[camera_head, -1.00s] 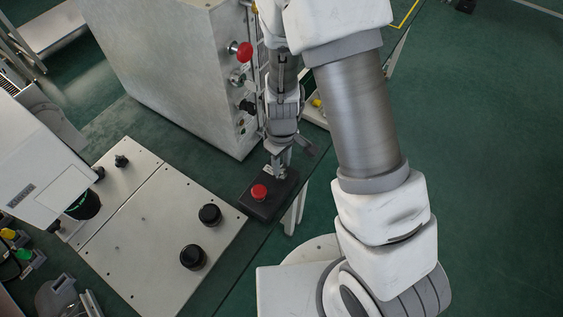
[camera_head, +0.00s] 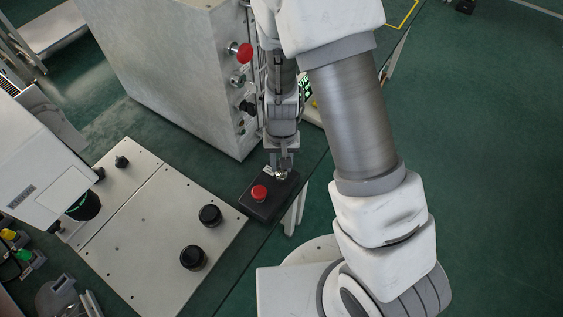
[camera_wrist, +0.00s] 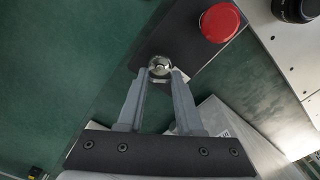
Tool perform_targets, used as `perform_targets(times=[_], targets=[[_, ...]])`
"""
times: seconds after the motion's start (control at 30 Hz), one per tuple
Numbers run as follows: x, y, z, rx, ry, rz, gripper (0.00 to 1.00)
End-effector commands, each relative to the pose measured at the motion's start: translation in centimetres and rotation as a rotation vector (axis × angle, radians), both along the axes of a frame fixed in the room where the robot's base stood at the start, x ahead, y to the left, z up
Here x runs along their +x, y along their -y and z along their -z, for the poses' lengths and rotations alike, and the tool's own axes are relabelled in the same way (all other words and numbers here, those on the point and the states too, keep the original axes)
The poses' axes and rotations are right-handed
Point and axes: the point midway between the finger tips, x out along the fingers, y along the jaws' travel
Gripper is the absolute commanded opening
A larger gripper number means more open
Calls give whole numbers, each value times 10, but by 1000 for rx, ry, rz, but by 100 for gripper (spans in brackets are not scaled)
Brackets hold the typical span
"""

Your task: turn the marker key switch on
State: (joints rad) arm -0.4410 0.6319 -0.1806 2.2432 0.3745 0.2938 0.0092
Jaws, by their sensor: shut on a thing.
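The key switch (camera_wrist: 160,68) is a round metal piece on a dark box (camera_head: 262,207), beside a red mushroom button (camera_head: 259,192). In the wrist view the red button (camera_wrist: 219,22) is to the upper right of the switch. My gripper (camera_head: 281,175) points down at the switch end of the box. In the wrist view its two fingers (camera_wrist: 162,77) are close together at the tips, shut on the key switch. The fingertips partly hide the switch, and its turned position cannot be read clearly.
A pale panel (camera_head: 150,235) with black knobs (camera_head: 210,215) lies left of the box. A large grey cabinet (camera_head: 165,75) with another red button (camera_head: 244,53) stands behind. Green floor (camera_head: 480,180) is clear on the right.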

Motion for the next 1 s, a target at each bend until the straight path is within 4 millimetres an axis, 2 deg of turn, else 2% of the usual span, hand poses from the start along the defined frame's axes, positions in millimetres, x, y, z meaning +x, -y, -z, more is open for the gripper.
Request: perform_targets(times=[0.3,0.7,0.73,0.9,1.0], targets=[[0,0,0,0,0,76,0],[0,0,0,1,1,82,0],[0,0,0,1,1,82,37],[0,0,0,1,1,81,65],[0,0,0,0,1,80,65]])
